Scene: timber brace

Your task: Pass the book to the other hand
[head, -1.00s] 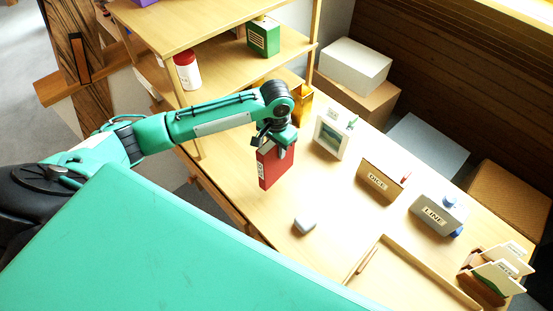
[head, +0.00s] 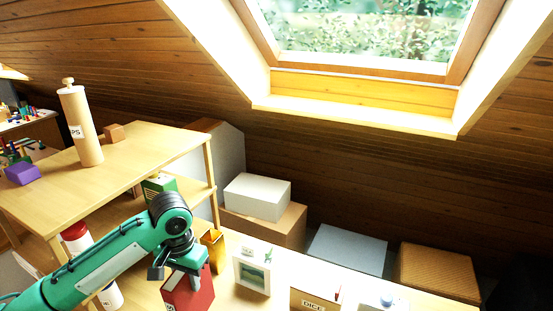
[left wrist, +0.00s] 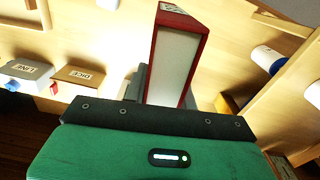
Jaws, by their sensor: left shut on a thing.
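The book (head: 189,291) has a red cover and hangs upright below my left gripper (head: 178,270) in the head view. The left gripper is shut on the book near its top end. In the left wrist view the book (left wrist: 176,58) stands out from the gripper (left wrist: 165,95), showing pale page edges between red covers. The lower part of the book is cut off at the bottom of the head view. My right gripper is in neither view.
A wooden shelf (head: 150,140) stands left, with a tall labelled cylinder (head: 80,125) on top. On the table are a gold container (head: 213,248), a white frame (head: 252,272) and a DICE box (head: 314,297). Boxes (head: 257,197) stand behind, under the sloping wall.

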